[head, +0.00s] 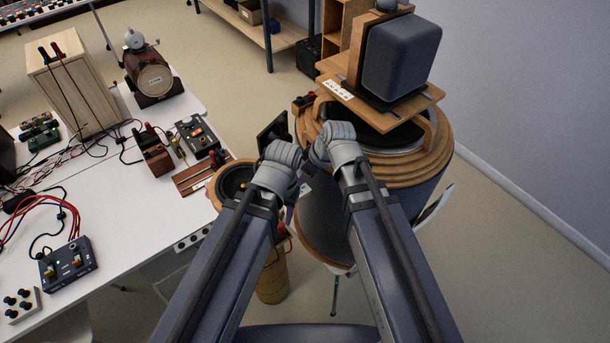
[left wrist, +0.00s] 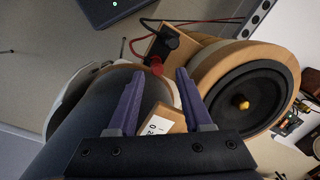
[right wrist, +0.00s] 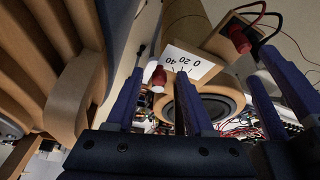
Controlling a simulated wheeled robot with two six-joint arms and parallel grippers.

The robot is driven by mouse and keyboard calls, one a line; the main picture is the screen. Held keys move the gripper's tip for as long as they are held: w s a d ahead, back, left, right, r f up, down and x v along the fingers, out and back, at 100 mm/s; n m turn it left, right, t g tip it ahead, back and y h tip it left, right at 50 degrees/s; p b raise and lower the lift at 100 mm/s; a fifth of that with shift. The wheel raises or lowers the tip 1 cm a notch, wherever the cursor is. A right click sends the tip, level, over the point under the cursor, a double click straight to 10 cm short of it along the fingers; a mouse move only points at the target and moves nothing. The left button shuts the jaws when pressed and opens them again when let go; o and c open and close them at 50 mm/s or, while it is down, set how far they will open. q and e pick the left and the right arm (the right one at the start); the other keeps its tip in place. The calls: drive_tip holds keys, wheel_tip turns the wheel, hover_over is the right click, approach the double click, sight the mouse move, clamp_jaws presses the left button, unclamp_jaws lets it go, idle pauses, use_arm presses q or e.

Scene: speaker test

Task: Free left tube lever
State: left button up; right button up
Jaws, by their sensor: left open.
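No part can be surely told as the left tube lever. In the left wrist view, a red knob (left wrist: 157,67) shows beyond the fingertips of my left gripper (left wrist: 155,85). The purple fingers stand apart, with a wooden block bearing a white label (left wrist: 158,125) seen between them. In the right wrist view, the fingers of my right gripper (right wrist: 160,85) also stand apart. A small red-and-white piece (right wrist: 158,78) shows between them, beside a white scale card (right wrist: 188,62) marked 0 20 40. I cannot tell whether it is touched. In the head view, both wrists hide the fingertips.
A round wood-rimmed speaker (head: 232,182) is close to my left gripper. A ribbed wooden drum (head: 420,160) bearing a grey speaker box (head: 402,55) stands close to my right. A white table (head: 110,215) with wired instruments lies left. A brown cylinder (head: 272,278) stands below.

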drive_tip(key=shift+r, duration=0.1)
use_arm(q)
wheel_tip(320, 180, up, 7)
drive_tip(key=p, duration=0.7)
use_arm(e)
drive_tip(key=v, duration=0.7)
drive_tip(key=shift+d+r, duration=0.2)
drive_tip(key=shift+r, duration=0.1)
drive_tip(key=shift+s+f, duration=0.1)
use_arm(q)
wheel_tip(320, 180, down, 3)
drive_tip(key=b, duration=0.3)
drive_tip(key=shift+f, duration=0.2)
wheel_tip(320, 180, down, 3)
drive_tip(key=b, duration=0.3)
drive_tip(key=shift+f+b, duration=0.1)
drive_tip(key=shift+b, duration=0.2)
use_arm(e)
drive_tip(key=s+d+f+m+g+h, duration=0.2)
drive_tip(key=s+f+m+g+h, duration=0.1)
drive_tip(key=s+f+m+h, duration=0.2)
drive_tip(key=s+f+m, duration=0.2)
drive_tip(key=s+f, duration=0.1)
drive_tip(key=s, duration=0.1)
drive_tip(key=shift+s+d, duration=0.3)
drive_tip(key=shift+d, duration=0.05)
